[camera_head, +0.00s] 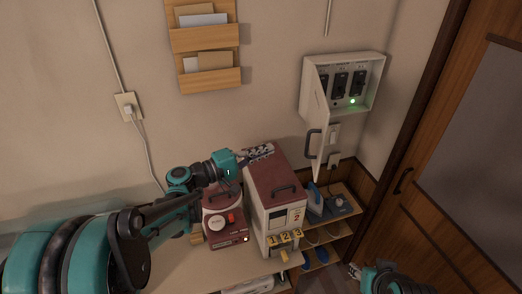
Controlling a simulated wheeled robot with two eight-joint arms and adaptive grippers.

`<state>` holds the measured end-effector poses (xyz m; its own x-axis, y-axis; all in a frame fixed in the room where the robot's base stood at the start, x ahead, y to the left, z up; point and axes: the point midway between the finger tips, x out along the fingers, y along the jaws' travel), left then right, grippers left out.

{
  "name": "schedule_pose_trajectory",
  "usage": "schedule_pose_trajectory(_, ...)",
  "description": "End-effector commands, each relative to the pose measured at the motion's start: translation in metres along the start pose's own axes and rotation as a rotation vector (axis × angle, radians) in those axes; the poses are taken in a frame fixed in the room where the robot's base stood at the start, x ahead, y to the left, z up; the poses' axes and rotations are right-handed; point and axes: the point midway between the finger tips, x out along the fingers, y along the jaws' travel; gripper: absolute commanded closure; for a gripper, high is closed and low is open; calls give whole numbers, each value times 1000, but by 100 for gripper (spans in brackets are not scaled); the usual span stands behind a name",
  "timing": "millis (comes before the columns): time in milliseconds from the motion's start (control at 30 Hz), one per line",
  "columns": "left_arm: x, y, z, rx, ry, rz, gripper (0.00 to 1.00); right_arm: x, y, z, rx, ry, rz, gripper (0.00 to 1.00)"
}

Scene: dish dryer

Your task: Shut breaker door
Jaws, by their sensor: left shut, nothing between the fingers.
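The grey breaker box (363,101) is on the back wall, at the upper right. Its door (317,108) stands open, swung out from the box's left side toward me, so the switches (340,84) and a green light show. A dark handle (308,144) is on the door's lower part. My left gripper (262,152) is shut and empty, above the back of the red-topped appliance and left of the door, apart from the handle. My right gripper (356,271) shows partly at the bottom edge; its fingers are too small to judge.
A red-topped appliance (276,178) with a top handle stands below the door. A smaller red-and-white device (224,221) is to its left. A shelf with a blue iron (315,199) is at right. A wooden door (445,150) fills the right side.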

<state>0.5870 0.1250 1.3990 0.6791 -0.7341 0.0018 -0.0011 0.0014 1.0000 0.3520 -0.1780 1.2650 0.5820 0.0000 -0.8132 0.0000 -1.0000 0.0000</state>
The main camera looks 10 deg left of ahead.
Motion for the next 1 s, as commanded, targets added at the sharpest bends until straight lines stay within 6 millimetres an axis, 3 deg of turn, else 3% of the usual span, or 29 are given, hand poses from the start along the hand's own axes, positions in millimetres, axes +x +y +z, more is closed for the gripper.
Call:
schedule_pose_trajectory(200,49,1,1,0,-4,-1,100,-5,0,-4,0,0,0,60)
schedule_pose_trajectory(400,74,1,19,1,-3,-1,100,-8,0,-6,0,0,0,60)
schedule_pose_trajectory(1000,85,0,29,1,1,-1,100,-10,0,-7,0,0,0,60)
